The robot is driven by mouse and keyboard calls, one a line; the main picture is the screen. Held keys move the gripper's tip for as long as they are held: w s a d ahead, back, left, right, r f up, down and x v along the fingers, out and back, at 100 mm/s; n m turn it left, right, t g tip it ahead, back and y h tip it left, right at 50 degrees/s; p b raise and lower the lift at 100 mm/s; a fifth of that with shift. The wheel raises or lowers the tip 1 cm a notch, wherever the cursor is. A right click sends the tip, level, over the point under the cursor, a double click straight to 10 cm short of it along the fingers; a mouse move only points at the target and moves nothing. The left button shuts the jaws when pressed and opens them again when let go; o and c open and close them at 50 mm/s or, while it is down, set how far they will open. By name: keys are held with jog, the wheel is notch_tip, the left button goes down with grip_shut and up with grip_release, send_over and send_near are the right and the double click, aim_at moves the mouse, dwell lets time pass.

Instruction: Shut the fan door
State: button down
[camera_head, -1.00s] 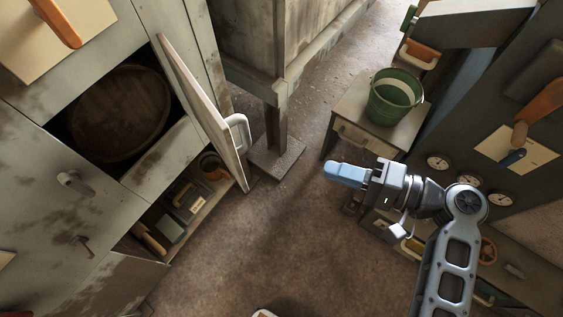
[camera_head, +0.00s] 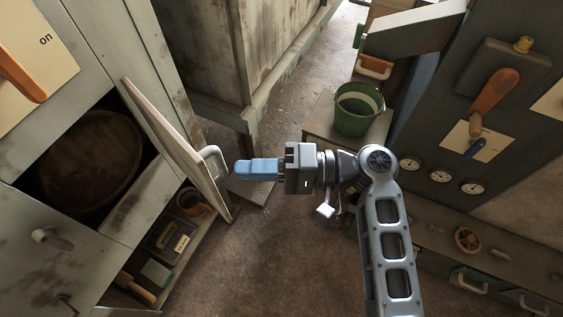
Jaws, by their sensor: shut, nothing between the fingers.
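The fan door (camera_head: 160,135) stands open on the left cabinet, swung out edge-on toward the aisle. Its pale handle (camera_head: 213,160) is on the outer face, facing right. Behind the door the opening shows a large round dark part (camera_head: 92,165) inside the compartment. My gripper (camera_head: 240,170) has blue fingers that are shut and empty. It points left, a short way right of the handle in the picture. I cannot tell whether they are at the same depth, but no contact shows.
Below the compartment is an open shelf (camera_head: 150,270) with boxes and a cup. A green bucket (camera_head: 357,112) stands on a small cabinet at upper right. A grey panel with gauges (camera_head: 440,176) and an orange lever (camera_head: 494,95) is at right. The floor (camera_head: 270,260) is clear.

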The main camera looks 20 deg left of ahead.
jog(key=shift+s+a, duration=0.3)
jog(key=shift+s, duration=0.5)
jog(key=shift+s+a, duration=0.3)
jog(key=shift+s, duration=0.5)
jog(key=shift+p, duration=0.3)
